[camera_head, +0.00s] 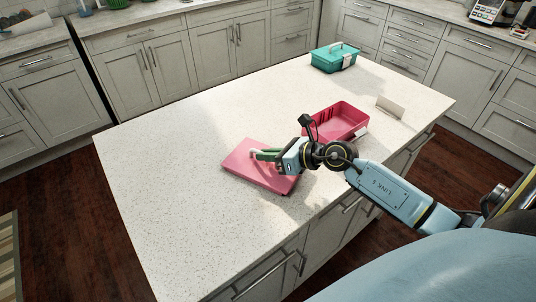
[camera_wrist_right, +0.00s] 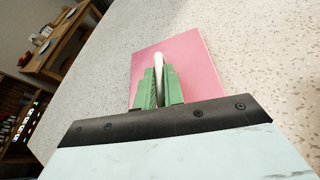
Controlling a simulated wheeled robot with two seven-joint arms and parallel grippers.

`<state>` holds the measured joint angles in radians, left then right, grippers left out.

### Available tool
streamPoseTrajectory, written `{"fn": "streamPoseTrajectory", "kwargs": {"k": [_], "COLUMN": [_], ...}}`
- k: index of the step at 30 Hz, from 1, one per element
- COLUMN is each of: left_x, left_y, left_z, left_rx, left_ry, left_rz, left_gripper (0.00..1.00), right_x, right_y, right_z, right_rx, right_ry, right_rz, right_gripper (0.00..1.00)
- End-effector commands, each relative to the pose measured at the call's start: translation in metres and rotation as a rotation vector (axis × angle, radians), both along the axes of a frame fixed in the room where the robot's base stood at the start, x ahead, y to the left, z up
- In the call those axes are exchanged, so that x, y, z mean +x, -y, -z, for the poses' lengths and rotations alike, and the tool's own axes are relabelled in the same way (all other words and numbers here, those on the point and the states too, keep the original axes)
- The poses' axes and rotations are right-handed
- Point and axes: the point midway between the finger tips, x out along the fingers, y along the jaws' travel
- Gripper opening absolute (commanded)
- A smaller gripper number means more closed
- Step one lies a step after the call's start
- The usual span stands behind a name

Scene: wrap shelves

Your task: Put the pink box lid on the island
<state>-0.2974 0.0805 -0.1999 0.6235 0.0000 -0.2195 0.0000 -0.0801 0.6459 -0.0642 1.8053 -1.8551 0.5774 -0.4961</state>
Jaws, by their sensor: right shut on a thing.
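The pink box lid (camera_head: 243,160) lies flat at the island's near side, on or just above the white speckled island top (camera_head: 190,160). My right gripper (camera_head: 256,155) reaches over it from the right. In the right wrist view its green fingers (camera_wrist_right: 157,88) are shut on the pale handle (camera_wrist_right: 158,62) of the pink lid (camera_wrist_right: 195,62). The frames do not clearly show whether the lid touches the surface. My left gripper is not in view.
The open pink box (camera_head: 345,118) stands on the island right of the lid. A white card-like piece (camera_head: 390,108) is beside it. A teal box with a handle (camera_head: 333,58) stands at the far end. The island's left part is clear.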

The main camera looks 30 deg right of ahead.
Motion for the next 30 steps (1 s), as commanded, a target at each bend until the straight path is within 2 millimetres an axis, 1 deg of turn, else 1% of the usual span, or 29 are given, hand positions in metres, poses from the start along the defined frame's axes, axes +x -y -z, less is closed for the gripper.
{"fn": "streamPoseTrajectory", "kwargs": {"k": [5, 6, 10, 17, 21, 25, 30], "left_x": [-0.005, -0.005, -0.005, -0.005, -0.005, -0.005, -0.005], "left_y": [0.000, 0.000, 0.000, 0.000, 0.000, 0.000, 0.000], "left_z": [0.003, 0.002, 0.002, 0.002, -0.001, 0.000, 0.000], "left_rx": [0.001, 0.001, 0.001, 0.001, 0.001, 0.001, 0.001], "left_ry": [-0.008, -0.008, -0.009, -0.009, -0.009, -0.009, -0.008], "left_rz": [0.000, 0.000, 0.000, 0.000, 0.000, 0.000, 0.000], "left_gripper": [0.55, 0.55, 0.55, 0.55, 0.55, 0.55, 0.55], "right_x": [0.000, 0.000, 0.000, 0.000, -0.001, -0.014, -0.038], "right_y": [0.000, 0.000, 0.000, 0.000, 0.000, 0.009, 0.023], "right_z": [0.004, 0.003, 0.003, 0.003, -0.002, -0.006, -0.017], "right_rx": [0.000, -0.001, -0.001, -0.001, -0.001, -0.003, -0.004], "right_ry": [0.000, 0.000, 0.000, 0.000, 0.000, -0.002, -0.003], "right_rz": [0.000, 0.000, 0.000, 0.000, 0.000, 0.000, -0.002], "right_gripper": [0.00, 0.15, 0.32, 0.32, 0.32, 0.32, 0.32]}}
